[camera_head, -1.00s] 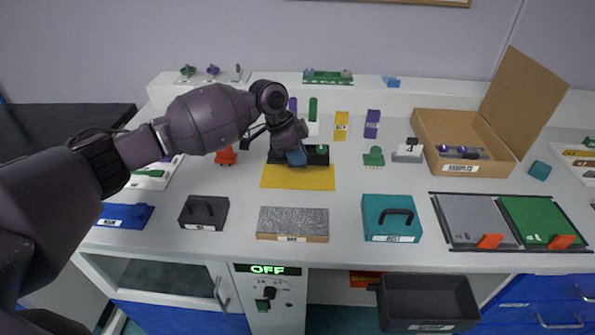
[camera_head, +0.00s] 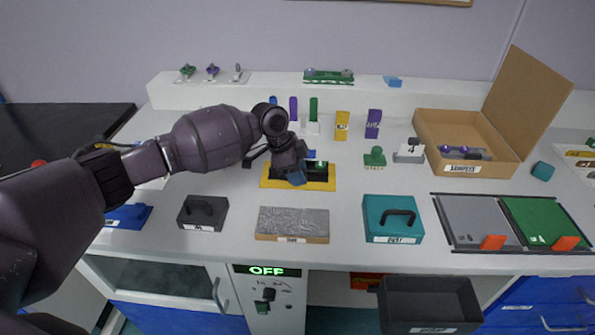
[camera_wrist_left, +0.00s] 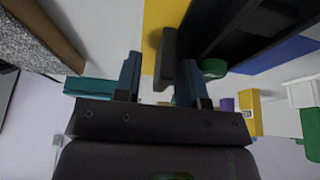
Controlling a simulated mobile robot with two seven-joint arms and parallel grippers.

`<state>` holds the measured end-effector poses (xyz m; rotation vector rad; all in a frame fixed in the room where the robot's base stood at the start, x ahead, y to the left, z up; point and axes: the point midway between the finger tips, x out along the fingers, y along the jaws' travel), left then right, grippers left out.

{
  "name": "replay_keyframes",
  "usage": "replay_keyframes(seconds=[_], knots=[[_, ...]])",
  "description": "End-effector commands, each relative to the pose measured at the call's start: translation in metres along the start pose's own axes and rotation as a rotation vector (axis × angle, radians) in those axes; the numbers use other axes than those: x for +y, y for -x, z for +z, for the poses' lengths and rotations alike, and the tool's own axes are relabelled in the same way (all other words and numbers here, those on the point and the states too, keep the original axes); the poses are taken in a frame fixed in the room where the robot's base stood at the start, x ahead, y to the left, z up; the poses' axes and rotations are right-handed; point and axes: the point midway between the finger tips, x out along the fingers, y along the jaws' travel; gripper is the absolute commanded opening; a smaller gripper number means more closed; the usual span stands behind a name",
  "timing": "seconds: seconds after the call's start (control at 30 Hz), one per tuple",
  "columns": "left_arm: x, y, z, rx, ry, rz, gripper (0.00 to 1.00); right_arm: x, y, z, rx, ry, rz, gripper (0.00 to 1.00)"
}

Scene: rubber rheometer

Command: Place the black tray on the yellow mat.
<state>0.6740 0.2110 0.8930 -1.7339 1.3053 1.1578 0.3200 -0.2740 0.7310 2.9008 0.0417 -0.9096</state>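The black tray (camera_head: 318,171) is over the yellow mat (camera_head: 318,185) in the head view, with yellow showing around its near and right edges. It appears to lie flat on the mat; contact underneath is hidden. A green piece shows in it. My left gripper (camera_head: 298,177) is at the tray's left-middle part and hides some of it. In the left wrist view, the gripper's two fingers (camera_wrist_left: 160,82) stand apart on either side of a dark upright part of the tray (camera_wrist_left: 168,50), with a gap beside one finger. My right gripper is not in view.
Green and purple uprights stand behind the mat. A cardboard box (camera_head: 465,140) is to the right. Bare table surrounds the mat.

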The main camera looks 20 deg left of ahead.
Motion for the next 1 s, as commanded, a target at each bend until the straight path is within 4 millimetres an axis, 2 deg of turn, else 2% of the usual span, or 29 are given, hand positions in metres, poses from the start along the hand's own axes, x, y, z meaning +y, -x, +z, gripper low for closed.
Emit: replay_keyframes(seconds=[0.37,0.47,0.7,1.0], knots=[[0.0,0.007,-0.002,0.0,0.0,-0.002,0.38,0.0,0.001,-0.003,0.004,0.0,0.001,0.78],[0.0,0.019,-0.002,0.001,-0.001,-0.002,0.38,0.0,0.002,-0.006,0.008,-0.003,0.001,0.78],[-0.001,0.066,-0.002,0.001,-0.001,-0.004,0.38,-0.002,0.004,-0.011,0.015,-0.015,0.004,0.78],[0.0,0.111,-0.002,0.0,-0.001,-0.002,0.38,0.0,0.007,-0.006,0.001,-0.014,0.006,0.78]])
